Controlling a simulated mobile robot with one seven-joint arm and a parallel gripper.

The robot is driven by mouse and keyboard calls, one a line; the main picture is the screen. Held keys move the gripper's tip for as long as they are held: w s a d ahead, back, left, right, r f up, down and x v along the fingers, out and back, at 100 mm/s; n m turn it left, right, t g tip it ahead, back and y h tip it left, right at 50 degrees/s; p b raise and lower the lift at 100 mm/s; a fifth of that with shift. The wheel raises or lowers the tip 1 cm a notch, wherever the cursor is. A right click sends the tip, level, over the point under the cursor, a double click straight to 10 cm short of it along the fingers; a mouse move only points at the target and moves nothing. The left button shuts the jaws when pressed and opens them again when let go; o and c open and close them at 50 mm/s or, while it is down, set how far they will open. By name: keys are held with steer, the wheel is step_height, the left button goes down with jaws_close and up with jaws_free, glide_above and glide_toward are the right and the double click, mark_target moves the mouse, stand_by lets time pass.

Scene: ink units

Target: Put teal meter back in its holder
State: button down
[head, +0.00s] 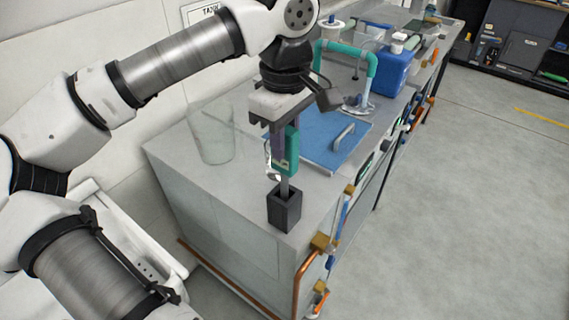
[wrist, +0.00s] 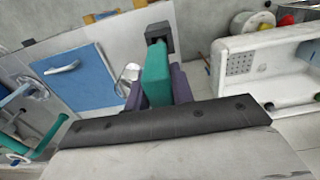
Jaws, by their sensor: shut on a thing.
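My gripper (head: 283,150) is shut on the teal meter (head: 291,153), which hangs upright, with a grey stem pointing down. The dark square holder (head: 285,208) stands near the front corner of the grey counter, directly below the meter. The stem's lower end meets the holder's open top in the head view; I cannot tell how far inside it is. In the wrist view the teal meter (wrist: 157,72) sits between my purple fingers, with the holder (wrist: 159,34) just beyond its end. The meter's teal body is above the holder.
A clear glass vessel (head: 212,134) stands left of the holder on the counter (head: 240,190). A blue panel with a handle (head: 326,160) lies behind. A teal pipe (head: 346,50) and a blue box (head: 396,72) are farther back. Pipes and valves line the counter's right side.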

mark_target(285, 167)
steer(key=shift+f+p, duration=0.4)
steer(key=shift+f, duration=2.95)
steer(key=shift+f, duration=0.2)
steer(key=c, duration=1.2)
jaws_free()
steer(key=shift+r, duration=0.1)
steer(key=shift+c, duration=0.2)
steer(key=shift+o, duration=0.2)
steer(key=shift+r, duration=0.1)
